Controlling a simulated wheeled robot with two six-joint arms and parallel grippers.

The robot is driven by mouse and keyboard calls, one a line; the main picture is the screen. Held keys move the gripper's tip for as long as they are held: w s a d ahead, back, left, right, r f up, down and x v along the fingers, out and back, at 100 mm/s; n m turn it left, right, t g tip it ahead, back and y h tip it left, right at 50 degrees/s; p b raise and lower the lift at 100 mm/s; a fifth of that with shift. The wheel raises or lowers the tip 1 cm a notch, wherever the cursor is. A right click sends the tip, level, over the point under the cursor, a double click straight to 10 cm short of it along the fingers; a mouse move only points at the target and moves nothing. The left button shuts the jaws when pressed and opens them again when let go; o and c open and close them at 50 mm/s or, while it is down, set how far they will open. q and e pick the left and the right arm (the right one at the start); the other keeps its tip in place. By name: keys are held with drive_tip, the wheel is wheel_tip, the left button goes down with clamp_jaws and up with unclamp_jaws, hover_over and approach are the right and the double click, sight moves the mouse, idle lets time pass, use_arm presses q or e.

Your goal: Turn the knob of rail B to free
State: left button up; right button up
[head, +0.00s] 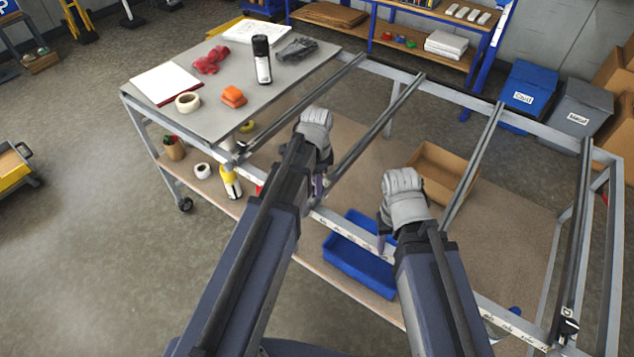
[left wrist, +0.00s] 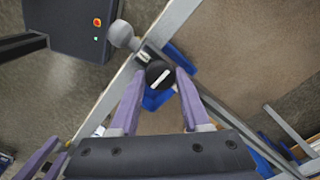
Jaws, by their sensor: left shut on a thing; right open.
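Rail B (head: 375,130) is the second metal rail from the left on the frame, running from back to front. Its knob (left wrist: 158,76) is round and black with a white pointer line, seen in the left wrist view. The pointer slants from lower left to upper right, across the rail and roughly along the front beam. My left gripper (head: 319,187) is at the front end of rail B, shut on the knob, with a purple finger on each side (left wrist: 162,78). The head view hides this knob behind my arm. My right gripper (head: 384,242) is open and empty over the front beam, right of rail B.
The front beam (head: 350,235) carries small white labels, too small to read. Rail C (head: 473,168) and rail D (head: 578,240) lie to the right; D's knob (head: 569,326) shows. A blue bin (head: 350,262) and a cardboard box (head: 440,170) sit on the shelf below.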

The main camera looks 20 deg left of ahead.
use_arm(q)
clamp_jaws()
drive_tip(key=shift+n, duration=0.3)
drive_tip(key=n, duration=0.3)
drive_tip(key=shift+n, duration=0.4)
drive_tip(key=n, duration=0.4)
drive_tip(key=shift+n, duration=0.3)
drive_tip(key=n, duration=0.4)
drive_tip(key=shift+n, duration=2.4)
